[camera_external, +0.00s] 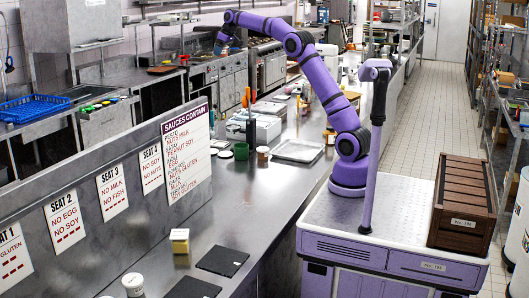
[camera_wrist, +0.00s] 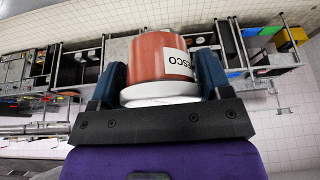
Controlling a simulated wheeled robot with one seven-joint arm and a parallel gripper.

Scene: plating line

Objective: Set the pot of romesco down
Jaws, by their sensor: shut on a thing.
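The pot of romesco (camera_wrist: 160,58) is a red-brown tub with a white lid and a white label reading "ESCO", the rest turned out of sight. In the wrist view it sits between the two dark blue fingers of my gripper (camera_wrist: 162,85), which is shut on it. In the external view my gripper (camera_external: 221,48) is raised at the end of the purple arm, over the far side of the line. The pot cannot be made out there.

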